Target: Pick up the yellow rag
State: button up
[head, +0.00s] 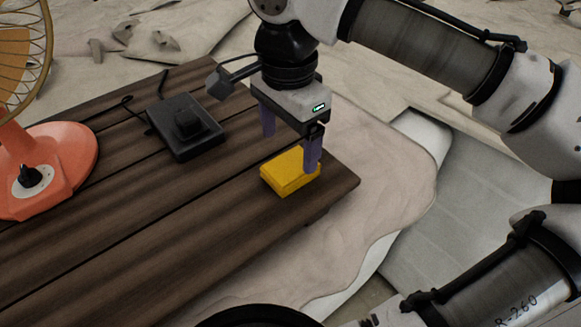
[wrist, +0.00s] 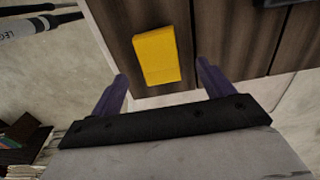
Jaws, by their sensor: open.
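The yellow rag (head: 284,174) lies folded into a thick block near the right corner of the dark wooden table in the head view. In the wrist view the rag (wrist: 156,55) lies ahead of the fingers and closer to the left one. My gripper (head: 290,146) is open and points down by the rag. One purple finger overlaps the rag's right side in the head view; I cannot tell if it touches. In the wrist view my gripper (wrist: 163,92) has nothing between its two fingers.
The wooden table (head: 140,235) has bare planks left of the rag. A black boxy device (head: 184,127) with a cable sits behind, and an orange fan (head: 50,165) stands at the left. Pale crumpled cloth (head: 375,165) covers the floor beyond the table edge.

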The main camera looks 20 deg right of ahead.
aim_at(291, 164)
jog(key=shift+d+f+b, duration=0.15)
jog(key=shift+f+b, duration=2.45)
jog(key=shift+f, duration=0.2)
jog(key=shift+r, duration=0.1)
jog(key=shift+c, duration=0.3)
jog(key=c, duration=1)
